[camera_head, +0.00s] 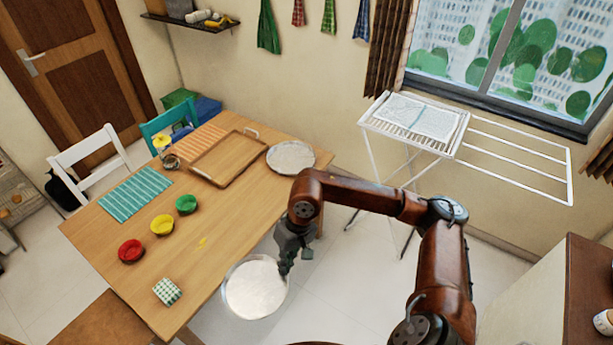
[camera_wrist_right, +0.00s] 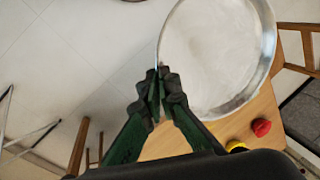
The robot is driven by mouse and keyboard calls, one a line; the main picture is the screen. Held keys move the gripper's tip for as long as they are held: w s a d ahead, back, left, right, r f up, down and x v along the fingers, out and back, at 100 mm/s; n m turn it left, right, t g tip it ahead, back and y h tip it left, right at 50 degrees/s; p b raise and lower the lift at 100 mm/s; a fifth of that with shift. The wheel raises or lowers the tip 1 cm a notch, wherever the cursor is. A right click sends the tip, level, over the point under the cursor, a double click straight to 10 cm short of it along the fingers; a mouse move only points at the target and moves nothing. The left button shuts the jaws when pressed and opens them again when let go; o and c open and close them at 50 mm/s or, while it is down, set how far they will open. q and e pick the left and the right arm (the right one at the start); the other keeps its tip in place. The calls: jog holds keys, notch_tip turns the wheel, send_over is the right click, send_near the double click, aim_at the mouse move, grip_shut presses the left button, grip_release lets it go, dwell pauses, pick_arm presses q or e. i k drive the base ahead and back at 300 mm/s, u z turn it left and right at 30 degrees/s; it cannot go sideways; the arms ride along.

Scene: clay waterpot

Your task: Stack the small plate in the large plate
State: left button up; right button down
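My right gripper (camera_head: 284,268) is shut on the rim of a round, pale metal plate (camera_head: 254,290). The held plate is off the table surface, at the table's near right edge in the head view. In the right wrist view the fingers (camera_wrist_right: 157,88) pinch the left rim of this plate (camera_wrist_right: 215,55), which looks empty. A second round metal plate (camera_head: 290,157) lies on the table's far right corner and looks empty. Distance makes it hard to tell which plate is the larger. My left gripper is not in view.
The wooden table (camera_head: 225,235) also holds a wooden tray (camera_head: 226,157) beside the far plate. A drying rack (camera_head: 412,122) stands behind.

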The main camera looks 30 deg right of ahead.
aim_at(291, 159)
jog(key=z, duration=1.15)
jog(key=i, duration=1.5)
jog(key=u, duration=0.8)
jog(key=i, duration=0.45)
jog(key=u, duration=0.35)
